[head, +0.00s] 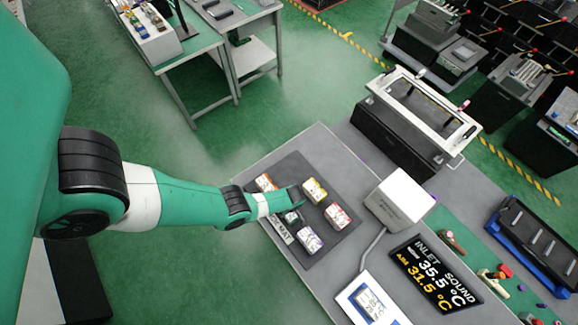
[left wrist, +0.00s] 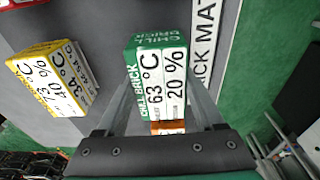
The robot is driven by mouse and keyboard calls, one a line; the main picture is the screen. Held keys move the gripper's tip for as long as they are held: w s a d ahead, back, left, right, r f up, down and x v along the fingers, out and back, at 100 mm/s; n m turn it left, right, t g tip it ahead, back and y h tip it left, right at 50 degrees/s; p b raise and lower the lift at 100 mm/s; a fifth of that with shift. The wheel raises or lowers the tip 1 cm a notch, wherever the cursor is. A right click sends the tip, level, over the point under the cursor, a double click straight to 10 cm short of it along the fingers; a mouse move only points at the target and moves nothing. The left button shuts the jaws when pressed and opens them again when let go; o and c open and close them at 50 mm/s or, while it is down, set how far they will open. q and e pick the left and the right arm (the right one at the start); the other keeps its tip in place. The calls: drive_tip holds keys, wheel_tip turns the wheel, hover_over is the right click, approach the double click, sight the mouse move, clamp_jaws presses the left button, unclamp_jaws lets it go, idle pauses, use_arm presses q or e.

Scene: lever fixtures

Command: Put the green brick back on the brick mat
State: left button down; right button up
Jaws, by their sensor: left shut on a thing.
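The green brick (left wrist: 148,80), labelled CHILL BRICK, is between the two fingers of my left gripper (left wrist: 160,85) in the left wrist view. The gripper is shut on it. In the head view my left gripper (head: 292,207) is over the left part of the dark brick mat (head: 297,166), and the green brick (head: 291,217) shows partly below it. I cannot tell whether the brick touches the mat. The mat's white label strip (head: 282,230) runs along its near left edge, close to the brick. My right gripper is not in view.
On the mat are an orange brick (head: 266,182), a yellow brick (head: 315,190), a red brick (head: 338,215) and a purple brick (head: 310,240). A white box (head: 398,199), a black readout display (head: 434,272) and a white meter (head: 371,302) stand right of the mat.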

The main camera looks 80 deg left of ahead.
use_arm(q)
drive_tip(key=shift+s+d+f, duration=0.1)
drive_tip(key=shift+s+f, duration=0.15)
drive_tip(key=shift+f, duration=0.5)
drive_tip(key=shift+r, duration=0.15)
drive_tip(key=shift+f, duration=0.2)
unclamp_jaws()
drive_tip(key=shift+r, duration=0.1)
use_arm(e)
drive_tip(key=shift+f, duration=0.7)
